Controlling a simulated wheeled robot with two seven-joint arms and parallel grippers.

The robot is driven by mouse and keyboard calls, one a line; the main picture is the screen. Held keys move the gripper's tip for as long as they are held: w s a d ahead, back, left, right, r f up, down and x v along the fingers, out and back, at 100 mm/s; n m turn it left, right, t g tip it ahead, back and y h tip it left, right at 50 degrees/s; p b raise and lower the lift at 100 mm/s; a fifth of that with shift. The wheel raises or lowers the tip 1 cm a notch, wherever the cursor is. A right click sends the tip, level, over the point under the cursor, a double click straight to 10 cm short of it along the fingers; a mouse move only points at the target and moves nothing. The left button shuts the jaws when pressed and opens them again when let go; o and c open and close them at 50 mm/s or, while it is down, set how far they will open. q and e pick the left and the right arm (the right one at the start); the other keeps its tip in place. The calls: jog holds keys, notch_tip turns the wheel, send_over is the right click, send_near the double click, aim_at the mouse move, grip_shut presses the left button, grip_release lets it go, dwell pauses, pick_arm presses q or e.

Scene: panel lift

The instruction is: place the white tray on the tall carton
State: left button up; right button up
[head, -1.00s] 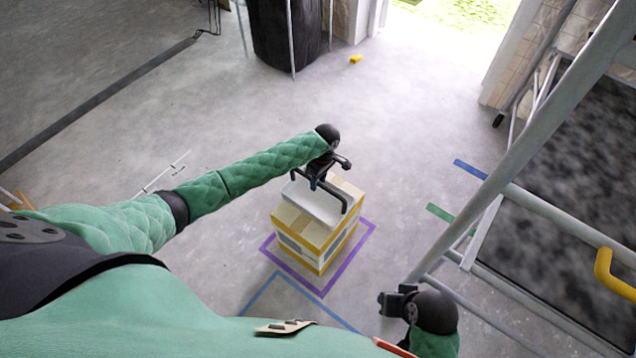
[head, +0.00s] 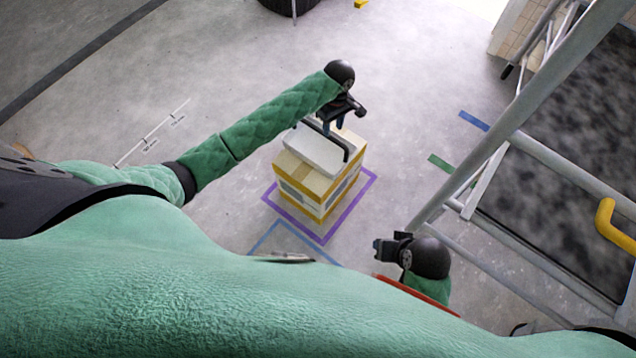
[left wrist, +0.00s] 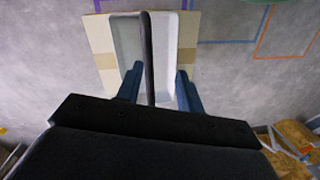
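The white tray (head: 314,154), with a dark bar handle over it, sits on the top of the tall carton (head: 322,200), a white and tan box with yellow edges. It appears level. In the left wrist view the tray (left wrist: 166,50) lies over the carton's tan top (left wrist: 104,62), with the handle running between my fingers. My left gripper (head: 333,122) is above the tray at the handle. Its blue fingers are spread, with a gap on both sides of the handle, in the left wrist view (left wrist: 160,86). My right gripper (head: 380,250) is empty to the lower right; its jaws are unclear.
The carton stands inside a purple floor outline (head: 322,239), with a blue outline (head: 275,231) nearer me. A grey metal frame with rails (head: 520,110) stands at the right, with a yellow handle (head: 610,235). The floor to the left is clear.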

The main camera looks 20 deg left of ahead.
pick_arm(q)
jog(key=s+d+f+m+t+h, duration=0.15)
jog(key=s+d+m, duration=0.3)
jog(key=s, duration=0.45)
jog(key=s+d+m+t+h, duration=0.1)
jog(key=s+d+m+h, duration=0.15)
jog(key=s+d, duration=0.45)
jog(key=s+a+r+m+t, duration=0.1)
jog(key=s+a+r+m, duration=0.2)
jog(key=s, duration=0.5)
jog(key=s+a+r+m+t, duration=0.1)
jog(key=s+a+r+m, duration=0.2)
jog(key=s, duration=0.6)
jog(key=shift+r+m+y, duration=0.15)
jog(key=shift+m+y, duration=0.25)
jog(key=shift+m, duration=0.1)
jog(key=shift+t, duration=0.25)
